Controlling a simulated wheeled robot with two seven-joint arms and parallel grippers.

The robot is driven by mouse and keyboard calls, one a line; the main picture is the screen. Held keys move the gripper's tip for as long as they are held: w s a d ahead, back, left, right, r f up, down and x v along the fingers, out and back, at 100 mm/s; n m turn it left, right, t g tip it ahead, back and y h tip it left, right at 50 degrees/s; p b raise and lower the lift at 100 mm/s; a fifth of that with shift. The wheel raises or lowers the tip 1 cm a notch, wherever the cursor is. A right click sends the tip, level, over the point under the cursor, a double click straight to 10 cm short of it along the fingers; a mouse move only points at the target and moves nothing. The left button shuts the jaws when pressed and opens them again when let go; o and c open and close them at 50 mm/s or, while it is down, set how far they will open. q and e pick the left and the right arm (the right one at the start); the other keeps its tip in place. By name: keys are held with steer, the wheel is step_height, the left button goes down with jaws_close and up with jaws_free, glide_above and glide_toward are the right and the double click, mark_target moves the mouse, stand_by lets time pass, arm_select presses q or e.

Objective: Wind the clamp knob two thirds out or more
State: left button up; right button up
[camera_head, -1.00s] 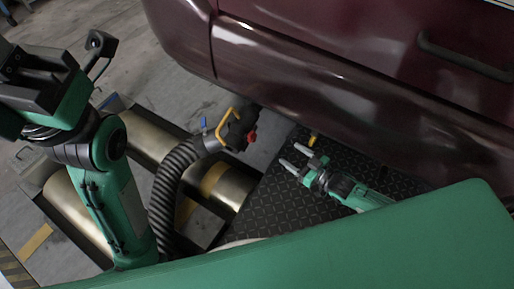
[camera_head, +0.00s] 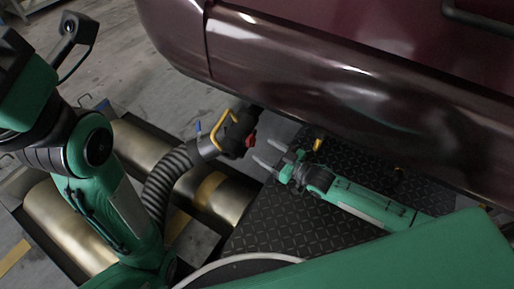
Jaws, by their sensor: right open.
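The clamp knob looks to be the small red part (camera_head: 250,140) on the right side of a dark nozzle fitting (camera_head: 236,133). The fitting has a yellow handle (camera_head: 222,122) and a blue lever (camera_head: 198,127), and ends a ribbed black hose (camera_head: 170,172) below the vehicle's edge. My right gripper (camera_head: 267,153) is open and empty, its two pale fingers pointing left toward the red knob. A small gap shows between fingertips and knob; the depth between them is hard to judge. My left arm stands at the left; its gripper is out of frame.
The dark red vehicle body (camera_head: 330,70) overhangs above my right arm. Brass rollers (camera_head: 140,150) lie in the floor at left. Black tread plate (camera_head: 275,220) lies under my right arm. A small yellow part (camera_head: 318,144) shows just behind my right gripper.

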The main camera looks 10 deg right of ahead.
mark_target(253, 143)
steer(key=shift+b+x, duration=0.85)
steer(key=shift+x, duration=1.4)
steer(key=c, duration=0.9)
